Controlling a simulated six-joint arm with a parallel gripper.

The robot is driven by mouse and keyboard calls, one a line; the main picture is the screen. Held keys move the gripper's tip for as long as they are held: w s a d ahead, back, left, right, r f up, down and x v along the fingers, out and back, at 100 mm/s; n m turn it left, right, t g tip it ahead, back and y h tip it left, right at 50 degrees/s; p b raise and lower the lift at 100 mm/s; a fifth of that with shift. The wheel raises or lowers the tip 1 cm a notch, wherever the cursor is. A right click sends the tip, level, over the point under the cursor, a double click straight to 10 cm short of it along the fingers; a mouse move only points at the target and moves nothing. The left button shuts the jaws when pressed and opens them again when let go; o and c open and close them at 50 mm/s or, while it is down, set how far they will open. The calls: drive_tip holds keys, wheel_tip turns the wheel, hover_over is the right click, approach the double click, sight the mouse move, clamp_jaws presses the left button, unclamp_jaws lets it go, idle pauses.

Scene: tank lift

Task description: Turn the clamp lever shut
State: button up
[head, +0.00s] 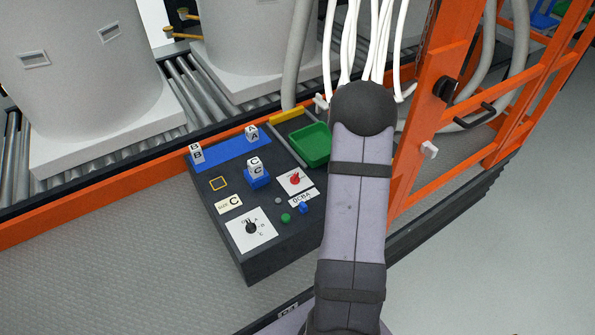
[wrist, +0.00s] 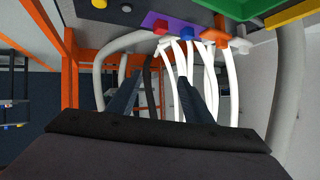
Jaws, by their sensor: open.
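My gripper (wrist: 161,88) shows in the wrist view as two dark fingers held apart, with nothing clearly between them. White hoses (wrist: 209,85) hang beyond the fingers, below a red connector (wrist: 161,27), a blue connector (wrist: 186,33) and an orange connector (wrist: 215,37). In the head view my arm hides the gripper and what lies behind it. I cannot surely identify the clamp lever. A small white handle-like part (head: 321,104) stands just left of my arm, and another white part (head: 429,150) is on the orange frame.
A dark control console (head: 255,267) with lettered blocks, a dial and a green tray (head: 312,147) stands left of my arm. The orange frame (head: 408,172) rises close on the right. Large grey tanks (head: 80,80) stand on rollers behind. Grey floor (head: 500,250) is clear at right.

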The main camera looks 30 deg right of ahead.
drive_tip(key=w+a+n+t+y, duration=0.2)
drive_tip(key=w+a+n+y, duration=0.1)
drive_tip(key=w+a+n, duration=0.25)
drive_tip(key=n+g+y, duration=0.4)
drive_tip(key=n+y, duration=0.6)
drive_tip(key=n, duration=0.5)
approach(295, 175)
drive_tip(key=shift+a+f, duration=0.15)
drive_tip(key=shift+a, duration=0.1)
drive_tip(key=shift+f, duration=0.1)
drive_tip(key=shift+x, duration=3.6)
drive_tip(key=shift+d, duration=0.15)
drive_tip(key=c, duration=1.1)
